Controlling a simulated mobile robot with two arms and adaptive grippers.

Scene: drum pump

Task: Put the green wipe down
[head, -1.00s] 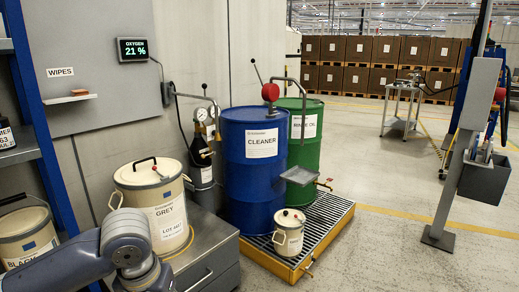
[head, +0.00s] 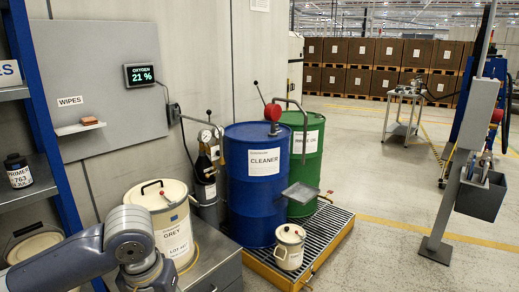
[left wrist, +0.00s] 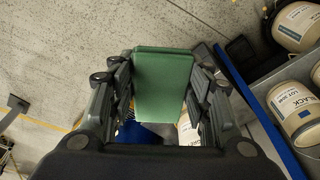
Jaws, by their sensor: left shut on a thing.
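The green wipe (left wrist: 163,88) is a flat, folded green block in the left wrist view. My left gripper (left wrist: 155,76) is shut on it, with a finger on each side. Floor and containers show far beyond it. In the head view only my grey left arm shows at the bottom left; the gripper and the wipe are out of sight there. A small wall ledge (head: 68,130) under a WIPES label (head: 70,101) carries a reddish-brown wipe (head: 89,120) at its right end. My right gripper is in neither current view.
A blue shelf rack (head: 45,120) stands at the left, holding a black primer bottle (head: 18,172). A grey-paint bucket (head: 163,222) sits on a metal cabinet (head: 213,262). A blue cleaner drum (head: 258,190) and a green drum (head: 305,165) stand on a yellow-edged grate (head: 335,228).

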